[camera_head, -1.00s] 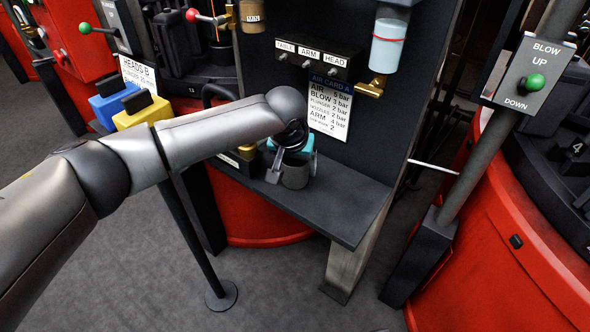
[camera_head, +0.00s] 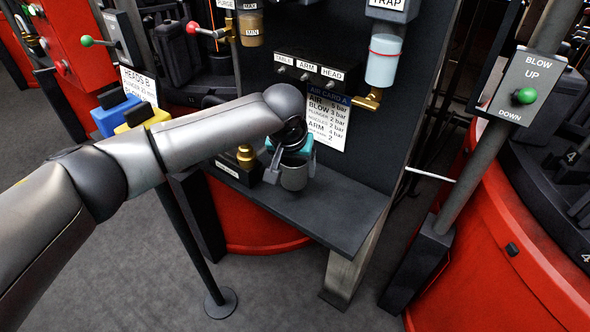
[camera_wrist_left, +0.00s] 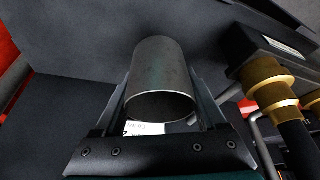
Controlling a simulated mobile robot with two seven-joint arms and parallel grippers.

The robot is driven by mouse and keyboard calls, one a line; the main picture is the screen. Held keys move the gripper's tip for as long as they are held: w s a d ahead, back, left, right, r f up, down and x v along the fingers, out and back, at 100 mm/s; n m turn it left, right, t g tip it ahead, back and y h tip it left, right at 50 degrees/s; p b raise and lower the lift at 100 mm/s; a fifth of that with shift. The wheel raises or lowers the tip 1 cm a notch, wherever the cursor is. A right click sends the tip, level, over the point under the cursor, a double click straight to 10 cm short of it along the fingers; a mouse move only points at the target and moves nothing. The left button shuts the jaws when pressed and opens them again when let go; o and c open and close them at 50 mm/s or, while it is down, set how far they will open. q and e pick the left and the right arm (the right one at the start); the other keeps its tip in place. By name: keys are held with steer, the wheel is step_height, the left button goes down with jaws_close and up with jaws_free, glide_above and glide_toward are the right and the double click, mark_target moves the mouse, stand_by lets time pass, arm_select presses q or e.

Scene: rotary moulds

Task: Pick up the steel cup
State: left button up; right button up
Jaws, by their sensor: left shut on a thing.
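The steel cup (camera_head: 294,176) is a plain grey cylinder at the dark shelf below the control panel. In the left wrist view the cup (camera_wrist_left: 163,75) sits between the two fingers, with its open end facing the camera. My left gripper (camera_head: 283,166) is shut on the cup, one finger on each side. It also shows in the left wrist view (camera_wrist_left: 162,108). My forearm and wrist hide part of the panel behind the cup. I cannot tell whether the cup's base touches the shelf. My right gripper is not in view.
The dark shelf (camera_head: 335,211) is clear to the right of the cup. A brass fitting (camera_head: 246,157) stands close on its left, also in the left wrist view (camera_wrist_left: 268,82). The panel with the air card (camera_head: 326,120) rises behind. A blow lever post (camera_head: 480,150) stands at right.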

arm_select(q)
step_height(320, 180, up, 5)
steer(key=shift+p, duration=0.95)
steer(key=s+a+r+n+y+p, duration=0.1)
steer(key=s+a+r+p, duration=0.4)
steer(key=s+a+r, duration=0.7)
steer(key=a+r+n, duration=0.1)
steer(key=a+r, duration=0.1)
steer(key=a, duration=0.1)
steer(key=shift+s+n+p, duration=0.4)
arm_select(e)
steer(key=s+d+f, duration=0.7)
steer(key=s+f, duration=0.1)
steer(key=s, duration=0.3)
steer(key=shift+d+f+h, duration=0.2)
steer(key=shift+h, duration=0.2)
arm_select(q)
steer(key=shift+f, duration=0.15)
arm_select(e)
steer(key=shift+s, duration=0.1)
